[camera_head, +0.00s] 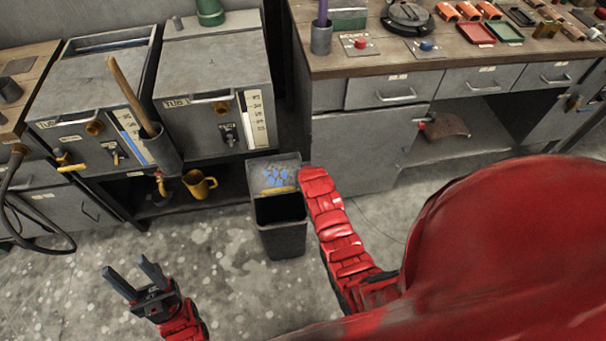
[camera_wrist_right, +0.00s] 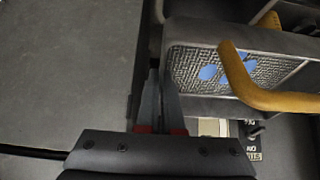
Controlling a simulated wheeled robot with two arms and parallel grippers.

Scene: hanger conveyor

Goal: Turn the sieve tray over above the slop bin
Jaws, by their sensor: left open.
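The sieve tray (camera_head: 292,162), with blue pieces on its mesh and a yellow handle (camera_head: 277,189), shows at the back of the dark slop bin (camera_head: 283,242). Whether it rests on the bin or is held above it is unclear. The tray (camera_wrist_right: 205,32) is close up in the right wrist view, its handle (camera_wrist_right: 238,80) nearest the camera. My right gripper (camera_wrist_right: 159,75) has its fingers close together at the tray's left edge; a grip on it cannot be made out. My left gripper (camera_head: 128,272) is open and empty above the floor, left of the bin.
Two grey tubs (camera_head: 215,65) stand behind the bin, with a yellow mug (camera_head: 199,184) on the shelf below. A wooden-topped workbench (camera_head: 375,62) is at the right. My red right arm passes close beside the bin. The floor (camera_head: 205,235) left of the bin is clear.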

